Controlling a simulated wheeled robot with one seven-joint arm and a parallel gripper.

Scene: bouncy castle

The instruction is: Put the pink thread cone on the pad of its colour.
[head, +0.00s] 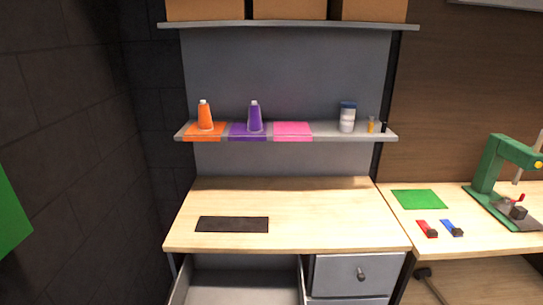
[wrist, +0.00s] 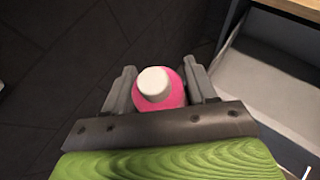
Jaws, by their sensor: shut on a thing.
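The pink thread cone (wrist: 171,101) with a white top shows in the wrist view, between the two jaws of my gripper (wrist: 163,90). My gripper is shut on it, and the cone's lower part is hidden. Dark floor lies beyond it. Neither the cone nor my gripper shows in the head view. The pink pad (head: 293,131) lies on the lower shelf and is bare. To its left are a purple pad (head: 236,135) with a purple cone (head: 255,117) standing on it and an orange pad (head: 190,135) with an orange cone (head: 205,117) standing on it.
A white jar with a blue lid (head: 347,118) and small bottles stand on the shelf (head: 330,136) right of the pink pad. The wooden desk (head: 310,210) below holds a dark mat (head: 232,224). An open drawer (head: 245,285) juts out below the desk. A green press stands far right.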

